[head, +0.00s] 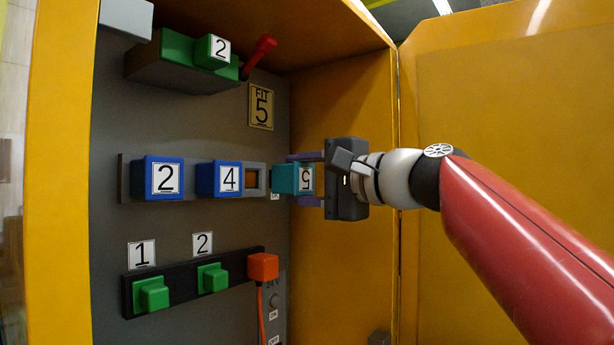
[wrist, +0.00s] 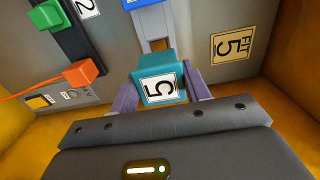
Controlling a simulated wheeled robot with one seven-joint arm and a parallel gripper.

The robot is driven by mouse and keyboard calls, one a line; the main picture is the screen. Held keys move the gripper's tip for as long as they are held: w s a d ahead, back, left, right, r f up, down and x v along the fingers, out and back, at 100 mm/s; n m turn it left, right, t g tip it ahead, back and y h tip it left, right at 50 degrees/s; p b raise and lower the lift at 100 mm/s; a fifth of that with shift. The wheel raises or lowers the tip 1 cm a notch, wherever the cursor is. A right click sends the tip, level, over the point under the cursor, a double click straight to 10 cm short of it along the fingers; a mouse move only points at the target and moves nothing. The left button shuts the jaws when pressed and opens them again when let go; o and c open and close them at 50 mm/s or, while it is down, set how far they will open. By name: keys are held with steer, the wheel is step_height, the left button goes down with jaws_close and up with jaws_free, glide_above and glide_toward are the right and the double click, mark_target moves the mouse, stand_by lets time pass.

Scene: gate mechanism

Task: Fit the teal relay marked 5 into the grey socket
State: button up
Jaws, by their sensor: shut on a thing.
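The teal relay (head: 284,179) with a 5 on its face is held between the purple fingers of my gripper (head: 298,179), just right of the grey socket (head: 254,166). The socket sits at the right end of a rail, beside the blue relay marked 4 (head: 219,179). Its opening shows brown inside and looks empty. In the wrist view the teal relay (wrist: 150,64) is between both fingers (wrist: 160,86), and the socket (wrist: 160,35) shows partly beyond it. I cannot tell whether relay and panel touch.
A blue relay marked 2 (head: 158,178) is on the same rail. A "FIT 5" plate (head: 261,107) and a red lever (head: 261,52) are above. An orange plug (head: 263,267) with a cable and green blocks are below. The yellow cabinet wall (head: 345,100) is close on the right.

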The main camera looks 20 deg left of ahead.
mark_target(271, 180)
steer(key=shift+p+x, duration=0.6)
steer(key=shift+x, duration=1.25)
steer(key=shift+a, duration=0.2)
steer(key=shift+a, duration=0.25)
steer(key=shift+w+a+r+p, duration=0.1)
steer(key=shift+w+a+p, duration=0.1)
steer(key=shift+a+p, duration=0.55)
stand_by(0.5)
steer(key=o, duration=1.2)
